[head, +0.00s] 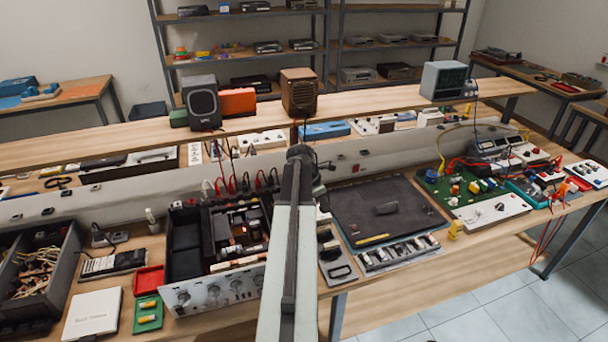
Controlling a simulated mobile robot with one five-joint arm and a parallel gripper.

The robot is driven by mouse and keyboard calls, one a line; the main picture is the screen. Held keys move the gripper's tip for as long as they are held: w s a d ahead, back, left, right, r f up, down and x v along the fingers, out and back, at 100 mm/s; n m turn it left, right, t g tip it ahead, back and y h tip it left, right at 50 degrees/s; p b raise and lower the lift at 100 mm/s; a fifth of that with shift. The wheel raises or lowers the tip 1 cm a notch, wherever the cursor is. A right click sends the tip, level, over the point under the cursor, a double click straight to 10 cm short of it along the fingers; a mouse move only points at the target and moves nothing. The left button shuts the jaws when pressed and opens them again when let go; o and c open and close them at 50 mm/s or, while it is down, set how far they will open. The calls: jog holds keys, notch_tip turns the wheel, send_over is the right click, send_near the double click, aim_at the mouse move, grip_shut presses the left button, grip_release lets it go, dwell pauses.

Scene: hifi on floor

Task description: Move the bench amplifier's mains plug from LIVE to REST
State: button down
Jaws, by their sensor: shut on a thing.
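The bench amplifier (210,290) is an open chassis with a silver knobbed front panel, left of my arm. Red and black leads rise behind it. My gripper (320,188) is the dark part at the far end of my arm, over the back of the bench to the amplifier's right. It is shut on a small dark piece that looks like the mains plug; my arm hides most of it. A grey plate (340,272) with dark blocks lies just right of my arm. No LIVE or REST label is readable, and the mains lead cannot be followed.
A dark mat (385,208) lies right of my arm, with a green circuit board (460,185) beyond. A grey trunking (150,190) with sockets runs along the bench back, below a shelf with speakers (201,103). A parts bin (40,265) stands at left.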

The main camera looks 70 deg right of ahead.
jog(key=w+d+r+p, duration=0.2)
jog(key=w+d, duration=0.8)
jog(key=d, duration=0.2)
notch_tip(320, 180, down, 5)
jog(key=b, duration=0.5)
jog(key=shift+w+d, duration=0.1)
jog(key=shift+w+f+b, duration=0.1)
jog(key=shift+f+b, duration=0.8)
jog(key=shift+b, duration=0.05)
dwell(1.1)
dwell(0.3)
jog(key=c, duration=1.3)
grip_release()
jog(key=shift+o, duration=0.2)
